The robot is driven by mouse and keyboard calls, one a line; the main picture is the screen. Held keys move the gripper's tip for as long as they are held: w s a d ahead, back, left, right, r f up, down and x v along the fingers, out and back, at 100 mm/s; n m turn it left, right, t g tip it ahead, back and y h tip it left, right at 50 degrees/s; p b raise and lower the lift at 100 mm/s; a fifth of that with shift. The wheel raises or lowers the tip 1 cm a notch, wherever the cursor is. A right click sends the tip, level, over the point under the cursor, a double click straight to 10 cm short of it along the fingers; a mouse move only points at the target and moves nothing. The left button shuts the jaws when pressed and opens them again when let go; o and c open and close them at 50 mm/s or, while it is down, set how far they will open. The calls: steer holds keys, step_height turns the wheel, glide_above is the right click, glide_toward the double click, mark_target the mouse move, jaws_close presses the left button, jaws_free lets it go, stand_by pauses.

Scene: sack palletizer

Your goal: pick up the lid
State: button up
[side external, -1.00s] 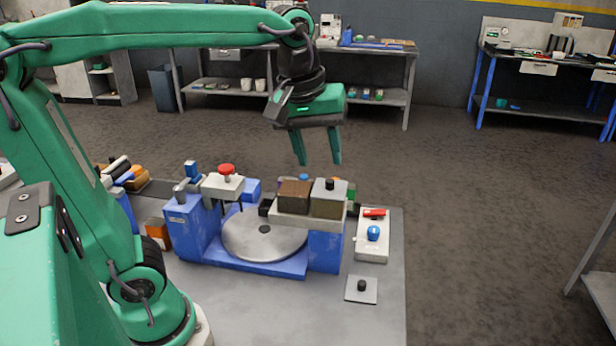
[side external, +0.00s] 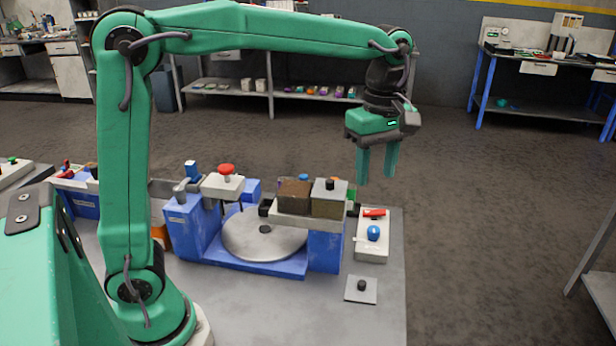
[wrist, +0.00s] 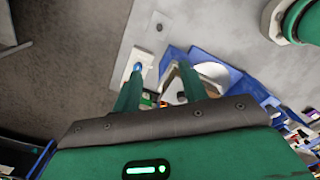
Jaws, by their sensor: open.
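A flat square grey lid with a black knob (side external: 352,296) lies on the grey table at its front right. It also shows near the top of the wrist view (wrist: 151,32).
The blue fixture (side external: 325,252) carries a round grey disc (side external: 250,240) and a brown box (side external: 294,195). A pale control box with a blue knob (side external: 373,233) stands behind the lid. The grey table top (side external: 300,310) is bare left of the lid.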

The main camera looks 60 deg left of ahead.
glide_above(362, 283)
step_height(362, 283, down, 20)
steer(key=shift+s+f, duration=0.1)
steer(key=shift+f, duration=1.45)
steer(key=shift+f, duration=2.6)
jaws_close()
